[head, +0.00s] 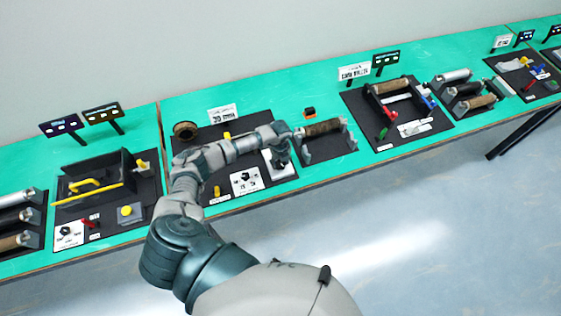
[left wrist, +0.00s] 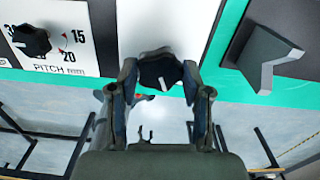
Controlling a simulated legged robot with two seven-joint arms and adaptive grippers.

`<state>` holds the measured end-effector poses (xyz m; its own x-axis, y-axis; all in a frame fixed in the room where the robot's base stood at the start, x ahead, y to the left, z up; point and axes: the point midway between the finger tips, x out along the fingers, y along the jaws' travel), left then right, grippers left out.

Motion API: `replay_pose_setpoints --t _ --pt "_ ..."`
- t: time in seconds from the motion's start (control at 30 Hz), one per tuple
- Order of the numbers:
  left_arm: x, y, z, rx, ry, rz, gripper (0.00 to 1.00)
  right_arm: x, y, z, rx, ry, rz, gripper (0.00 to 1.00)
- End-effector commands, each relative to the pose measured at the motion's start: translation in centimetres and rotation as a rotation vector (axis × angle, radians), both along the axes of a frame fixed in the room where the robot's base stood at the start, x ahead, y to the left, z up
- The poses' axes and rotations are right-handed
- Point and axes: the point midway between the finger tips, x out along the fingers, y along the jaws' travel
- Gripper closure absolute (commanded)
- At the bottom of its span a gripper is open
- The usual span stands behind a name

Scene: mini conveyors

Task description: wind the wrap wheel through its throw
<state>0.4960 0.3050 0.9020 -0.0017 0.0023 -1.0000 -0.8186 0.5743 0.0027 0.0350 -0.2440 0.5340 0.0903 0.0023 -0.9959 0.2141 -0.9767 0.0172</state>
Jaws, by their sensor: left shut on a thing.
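My left gripper (head: 281,160) reaches down over the front right part of a black station board (head: 215,197). In the left wrist view, its two fingers (left wrist: 160,78) are closed on either side of a black faceted knob (left wrist: 160,66) with a white pointer mark. The knob sits at the front edge of a white plate (left wrist: 147,28); the pointer slants toward the camera side. Any label on this plate is hidden or out of view, so I cannot read whether it names the wrap wheel. In the head view the gripper mostly covers the knob. My right gripper is not in view.
Left of the held knob is a PITCH mm dial (left wrist: 30,40). A grey bracket (left wrist: 265,55) stands to the right, by a brown roll (head: 322,127). A yellow knob (head: 217,192) and a brown ring (head: 186,131) are on the board. Other stations line the green table (head: 290,85).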

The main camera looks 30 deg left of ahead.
Motion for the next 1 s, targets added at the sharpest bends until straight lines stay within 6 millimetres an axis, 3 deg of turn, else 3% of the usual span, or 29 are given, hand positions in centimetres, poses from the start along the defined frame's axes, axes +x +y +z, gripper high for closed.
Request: replay_pose_setpoints --t 0.37,1.0 --pt "0.1 -0.3 -0.1 -0.005 -0.003 -0.164 0.86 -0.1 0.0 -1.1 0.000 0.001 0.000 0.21" --pt "0.1 -0.1 -0.2 -0.003 -0.002 -0.759 0.87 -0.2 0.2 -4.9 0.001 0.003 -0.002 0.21"
